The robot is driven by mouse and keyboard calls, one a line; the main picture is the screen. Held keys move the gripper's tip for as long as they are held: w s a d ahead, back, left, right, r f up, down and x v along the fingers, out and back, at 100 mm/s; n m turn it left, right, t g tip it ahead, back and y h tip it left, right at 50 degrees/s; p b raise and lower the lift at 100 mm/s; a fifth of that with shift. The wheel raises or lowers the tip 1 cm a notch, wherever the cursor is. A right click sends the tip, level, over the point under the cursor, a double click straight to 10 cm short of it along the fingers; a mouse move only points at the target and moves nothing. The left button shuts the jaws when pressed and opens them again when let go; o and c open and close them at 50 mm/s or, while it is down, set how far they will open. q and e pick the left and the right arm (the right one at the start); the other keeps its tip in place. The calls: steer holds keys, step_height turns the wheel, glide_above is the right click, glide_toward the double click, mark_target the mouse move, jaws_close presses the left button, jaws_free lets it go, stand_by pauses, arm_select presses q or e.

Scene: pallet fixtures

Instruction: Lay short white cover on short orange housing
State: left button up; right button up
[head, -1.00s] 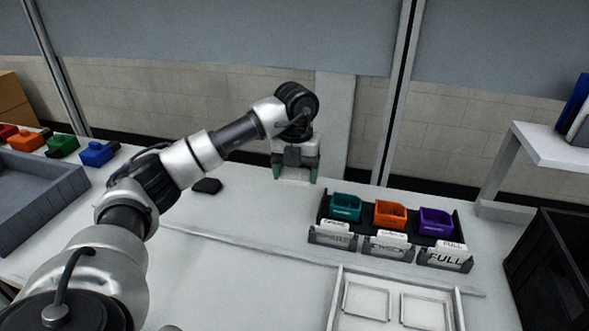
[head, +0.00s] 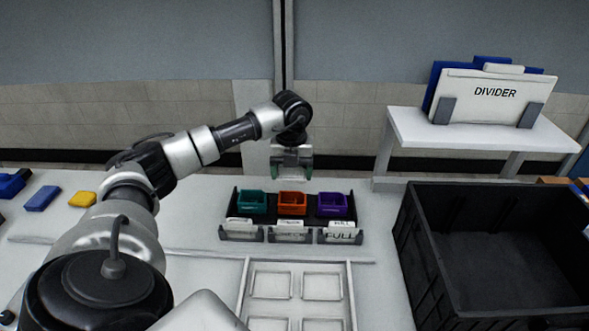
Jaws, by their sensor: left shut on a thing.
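My left gripper (head: 292,177) is over the back of the table, above and behind a row of small bins. Its green-tipped fingers are shut on a pale piece, which looks like the short white cover; it is too small and covered to make out its shape. The gripper is apart from the bins in the picture. My right gripper is not in view.
A teal bin (head: 251,202) and a purple bin (head: 334,204) flank the orange one in a black rack with labels. A white compartment tray (head: 243,290) lies in front. A large black crate (head: 414,240) stands right, below a shelf (head: 405,128). Yellow (head: 82,199) and blue (head: 42,198) pieces lie left.

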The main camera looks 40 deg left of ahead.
mark_target(292, 173)
arm_select(q)
steer(key=shift+f+b, duration=0.6)
steer(key=shift+f, duration=0.3)
steer(key=shift+f+b, duration=0.7)
steer(key=shift+f, duration=0.2)
steer(key=shift+f+b, duration=0.5)
steer(key=shift+f, duration=0.45)
steer(key=shift+p, duration=0.3)
steer(key=shift+f+b, duration=0.45)
steer(key=shift+f, duration=0.35)
steer(key=o, duration=0.9)
steer(key=shift+r, duration=0.1)
